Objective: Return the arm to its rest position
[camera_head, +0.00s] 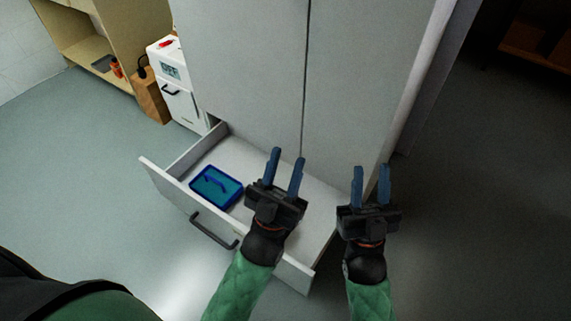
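My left gripper (285,173) is in the middle of the head view, over the open drawer. Its two blue fingers are apart and nothing is between them. My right gripper (371,184) is to the right of it, by the drawer's right end and in front of the cabinet's right edge. Its blue fingers are also apart and empty. Both forearms are green and come up from the bottom of the view. The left forearm hides part of the drawer front.
A white drawer (165,178) is pulled out of a tall grey cabinet (245,70). A blue case (216,187) lies in it. A white device (180,95) with a display and a wooden block (151,98) stand at the left. The floor at the left is clear.

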